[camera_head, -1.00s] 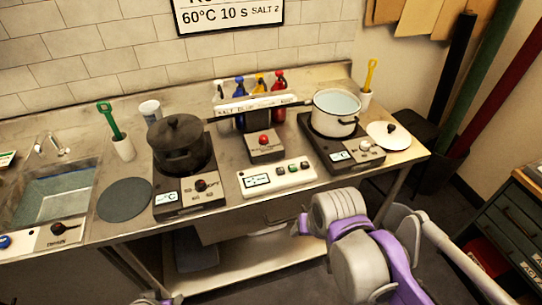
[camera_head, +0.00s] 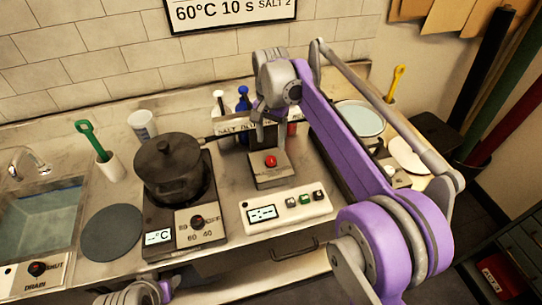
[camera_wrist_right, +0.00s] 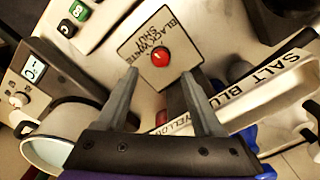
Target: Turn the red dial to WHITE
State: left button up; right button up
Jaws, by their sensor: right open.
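The red dial (camera_head: 270,161) sits on a small box in the middle of the counter, behind the white button panel. It also shows in the right wrist view (camera_wrist_right: 160,57), on a pale plate with printed words that include BLACK, WHITE and SHUT. Which word its mark points at is too small to tell. My right gripper (camera_head: 268,128) is above and just behind the dial in the head view. In the right wrist view its two fingers (camera_wrist_right: 160,75) are open and empty, pointing down toward the plate with the dial between their tips. My left gripper is out of view.
A labelled bottle rack (camera_wrist_right: 265,85) stands right behind the dial box. A black lidded pot (camera_head: 168,165) on a hotplate is to the left, and a white pot (camera_head: 361,119) is to the right, partly behind my right arm. The white button panel (camera_head: 286,208) lies in front.

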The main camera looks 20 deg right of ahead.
aim_at(271, 159)
notch_tip(271, 159, down, 8)
jog(key=shift+w+r, duration=0.15)
grip_shut()
dwell(0.4)
